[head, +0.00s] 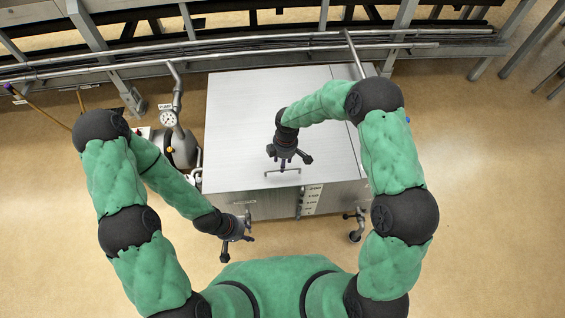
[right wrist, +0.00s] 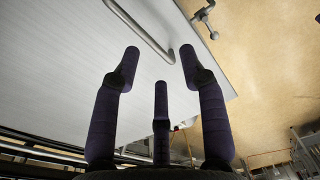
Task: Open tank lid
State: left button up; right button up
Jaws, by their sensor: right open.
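The tank is a large metal box; its front wall (head: 270,206) faces me. Its flat silver lid (head: 262,115) lies shut on top and also fills much of the right wrist view (right wrist: 60,70). A thin bar handle (head: 283,172) stands near the lid's front edge; in the right wrist view the handle (right wrist: 138,28) lies beyond my open fingers. My right gripper (head: 289,158) is open and empty, pointing down just behind the handle, apart from it as far as I can tell. My left gripper (head: 238,250) is open and empty, low in front of the tank's left corner.
A pump with a round gauge (head: 169,118) and pipes stands left of the tank. Metal pipes and rails (head: 230,48) run behind it. A valve fitting (head: 355,235) sticks out at the front right. The floor (head: 480,200) is clear on the right.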

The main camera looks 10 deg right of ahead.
jog(key=shift+n+h, duration=0.4)
jog(key=shift+n, duration=0.4)
jog(key=f+b, duration=0.1)
jog(key=f, duration=0.1)
jog(key=w+f+b, duration=0.1)
jog(key=f, duration=0.2)
jog(key=w+f, duration=0.1)
jog(key=f, duration=0.2)
jog(key=shift+w+b, duration=0.15)
jog(key=shift+b, duration=0.25)
jog(key=shift+r, duration=0.1)
grip_shut()
